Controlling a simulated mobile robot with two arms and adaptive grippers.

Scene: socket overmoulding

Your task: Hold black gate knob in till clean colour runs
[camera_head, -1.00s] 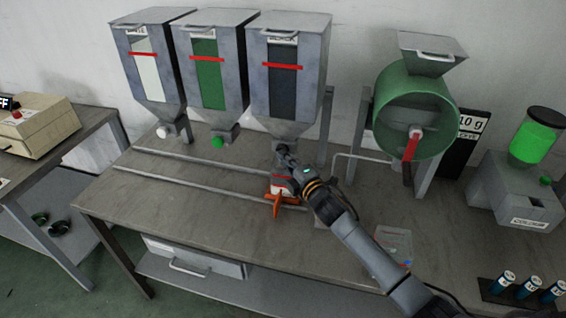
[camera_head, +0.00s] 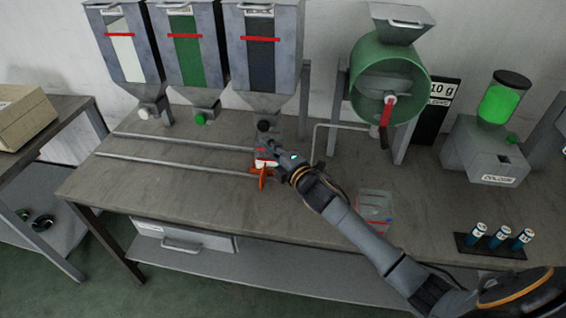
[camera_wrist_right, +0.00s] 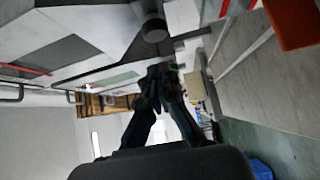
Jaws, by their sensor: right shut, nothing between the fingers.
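The black gate knob (camera_head: 264,126) sits under the black-striped hopper (camera_head: 263,65), the rightmost of three. In the right wrist view the knob (camera_wrist_right: 154,31) shows just beyond my fingertips. My right gripper (camera_head: 268,146) is shut and empty, a little below the knob, with a small gap between them in the picture. In the right wrist view its fingers (camera_wrist_right: 158,78) are together. An orange-handled item (camera_head: 262,178) with a red and white part is beside the gripper, partly hidden by it. I see no material running from the gate. My left gripper is not in view.
White (camera_head: 143,113) and green (camera_head: 201,118) knobs are under the other hoppers. Two rails (camera_head: 180,168) run along the bench. A green drum (camera_head: 390,80) stands right of the hoppers, then the colour unit (camera_head: 487,150). A clear container (camera_head: 375,206) sits near the bench front.

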